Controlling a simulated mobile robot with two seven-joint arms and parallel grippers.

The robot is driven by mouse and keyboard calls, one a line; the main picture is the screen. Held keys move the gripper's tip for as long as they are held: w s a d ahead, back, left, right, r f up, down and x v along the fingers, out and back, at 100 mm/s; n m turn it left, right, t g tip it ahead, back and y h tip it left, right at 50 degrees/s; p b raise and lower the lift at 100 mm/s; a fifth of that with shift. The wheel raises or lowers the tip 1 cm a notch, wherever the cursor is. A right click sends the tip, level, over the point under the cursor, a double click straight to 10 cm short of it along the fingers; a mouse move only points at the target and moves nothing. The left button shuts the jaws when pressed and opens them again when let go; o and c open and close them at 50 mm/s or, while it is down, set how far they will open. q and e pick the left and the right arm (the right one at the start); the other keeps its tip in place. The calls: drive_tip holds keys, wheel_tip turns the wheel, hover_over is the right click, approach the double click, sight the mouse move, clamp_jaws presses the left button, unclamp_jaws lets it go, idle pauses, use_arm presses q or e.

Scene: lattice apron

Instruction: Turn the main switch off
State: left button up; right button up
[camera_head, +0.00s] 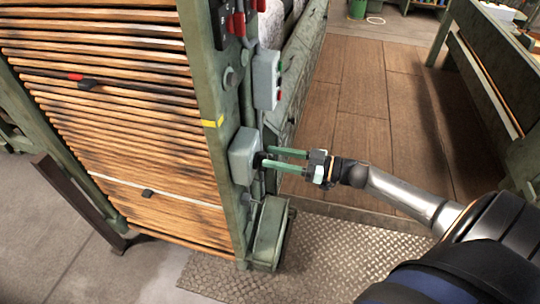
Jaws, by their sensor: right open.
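A grey switch box (243,155) is fixed to the green post, low on its side. A small dark part, which looks like its handle (258,160), sticks out on the right of the box. My right gripper (269,157) reaches in from the right with its two green fingers apart. The fingertips are right at the dark part, one higher and one lower. I cannot tell whether they touch it or which way the handle is set. My left gripper does not show.
The green post (210,105) carries a second grey box (266,80) with small buttons above, and red parts (237,22) near the top. A slatted wooden panel (110,100) fills the left. A green foot box (268,235) stands below. The planked floor (365,90) behind is clear.

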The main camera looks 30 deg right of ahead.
drive_tip(key=shift+x, duration=0.85)
clamp_jaws()
